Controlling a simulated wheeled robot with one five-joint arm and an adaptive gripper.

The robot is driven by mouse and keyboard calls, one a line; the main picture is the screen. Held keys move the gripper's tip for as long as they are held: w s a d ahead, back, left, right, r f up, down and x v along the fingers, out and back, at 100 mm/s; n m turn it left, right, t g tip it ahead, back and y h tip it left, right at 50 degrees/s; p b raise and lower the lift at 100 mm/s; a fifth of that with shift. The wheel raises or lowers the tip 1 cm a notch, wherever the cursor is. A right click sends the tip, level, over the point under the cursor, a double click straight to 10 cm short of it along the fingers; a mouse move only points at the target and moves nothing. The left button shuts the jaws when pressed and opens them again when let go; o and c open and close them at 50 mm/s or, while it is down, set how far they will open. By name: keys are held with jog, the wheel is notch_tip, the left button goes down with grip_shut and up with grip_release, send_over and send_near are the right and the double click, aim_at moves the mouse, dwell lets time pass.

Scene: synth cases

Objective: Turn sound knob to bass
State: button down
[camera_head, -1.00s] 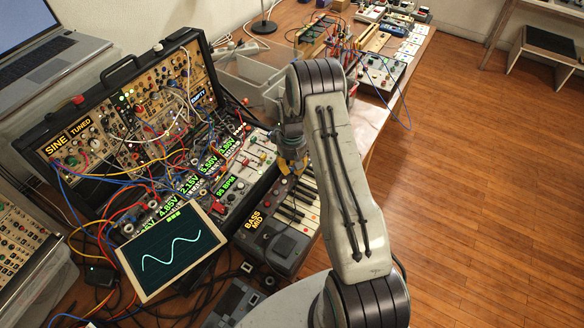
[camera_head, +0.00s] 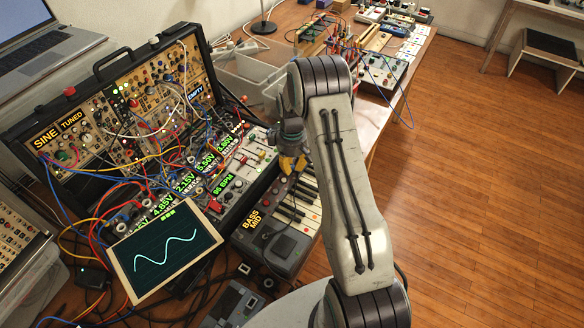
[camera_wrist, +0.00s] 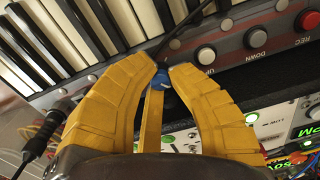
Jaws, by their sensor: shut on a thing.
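My gripper (camera_head: 291,164) has yellow fingers and reaches down to the far edge of the keyboard (camera_head: 303,204). In the wrist view, the fingertips (camera_wrist: 162,72) close around a small blue knob (camera_wrist: 160,79), which is partly hidden between them. Its pointer and setting cannot be read. The "BASS / MID" label (camera_head: 250,221) is on the keyboard's near left end, in the head view. The keyboard's white and black keys (camera_wrist: 90,28) fill the top left of the wrist view.
Grey UP (camera_wrist: 206,56) and DOWN (camera_wrist: 256,38) buttons and a red REC button (camera_wrist: 307,19) lie right of the fingers. The modular synth case (camera_head: 120,120) with many cables stands left. A tablet (camera_head: 165,250) shows a sine wave.

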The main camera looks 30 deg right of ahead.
jog(key=shift+f, duration=0.1)
jog(key=c, duration=1.4)
grip_release()
jog(key=shift+c, duration=0.2)
jog(key=shift+m+p, duration=0.3)
jog(key=shift+p, duration=0.05)
